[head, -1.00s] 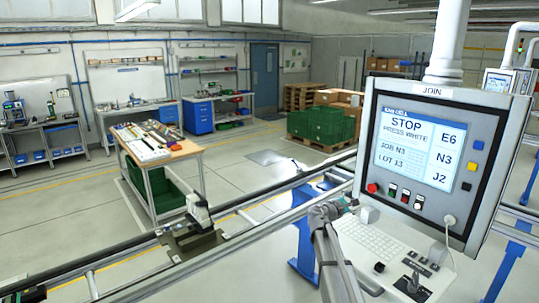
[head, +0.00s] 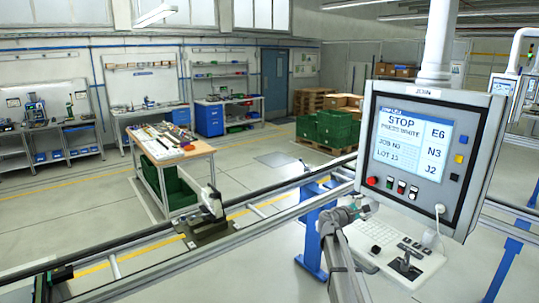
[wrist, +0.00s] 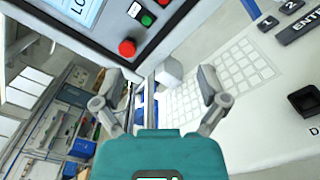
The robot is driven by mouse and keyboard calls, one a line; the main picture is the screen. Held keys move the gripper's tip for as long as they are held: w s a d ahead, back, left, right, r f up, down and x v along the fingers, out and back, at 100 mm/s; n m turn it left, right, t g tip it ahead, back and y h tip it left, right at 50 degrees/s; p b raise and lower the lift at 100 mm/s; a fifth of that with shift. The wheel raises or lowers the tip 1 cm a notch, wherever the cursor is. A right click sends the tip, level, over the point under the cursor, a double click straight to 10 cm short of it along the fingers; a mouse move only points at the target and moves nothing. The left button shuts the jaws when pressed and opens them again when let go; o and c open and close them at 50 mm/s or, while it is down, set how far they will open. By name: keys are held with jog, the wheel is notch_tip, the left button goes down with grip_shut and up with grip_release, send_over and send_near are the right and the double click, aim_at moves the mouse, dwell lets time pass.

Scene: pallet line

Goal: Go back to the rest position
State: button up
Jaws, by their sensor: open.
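My gripper (wrist: 160,95) is open in the wrist view, its two grey fingers spread apart with nothing held between them. In the head view my gripper (head: 352,212) is small and sits at the left edge of the keyboard shelf, below the control panel. The control panel (head: 466,165) has a lit screen reading STOP, PRESS WHITE, with E6, N3 and J2 at the side. Its red button (wrist: 127,48) is ahead of the fingers in the wrist view. A white keyboard (wrist: 225,75) lies to the right there.
A rail line (head: 270,218) crosses the floor, carrying a dark fixture (head: 208,230). A cart (head: 190,153) with tools stands behind it. Green crates (head: 335,128) sit on a pallet farther back. A joystick (head: 405,262) stands on the keyboard shelf.

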jog(key=m+g+y, duration=0.3)
jog(key=m+g, duration=0.1)
jog(key=m, duration=0.2)
send_over(362, 266)
jog(key=w+d, duration=0.1)
jog(key=w, duration=0.1)
notch_tip(362, 266, down, 8)
jog(key=s+a+f+m+g+y, duration=0.2)
jog(key=s+a+f+m+y, duration=0.15)
jog(key=s, duration=0.25)
jog(key=s+a+f+m+g+y+b, duration=0.1)
jog(key=s+a+f+m+g+y, duration=0.2)
jog(key=s+a, duration=0.4)
jog(key=s+a+f+m+y, duration=0.3)
jog(key=s+a+f+y, duration=0.25)
jog(key=s, duration=0.35)
notch_tip(362, 266, down, 13)
jog(key=s+b, duration=0.2)
jog(key=b, duration=1.1)
jog(key=shift+s+r+g, duration=0.15)
jog(key=shift+s+g, duration=0.2)
jog(key=shift+g, duration=0.05)
jog(key=shift+a, duration=0.1)
jog(key=c, duration=0.5)
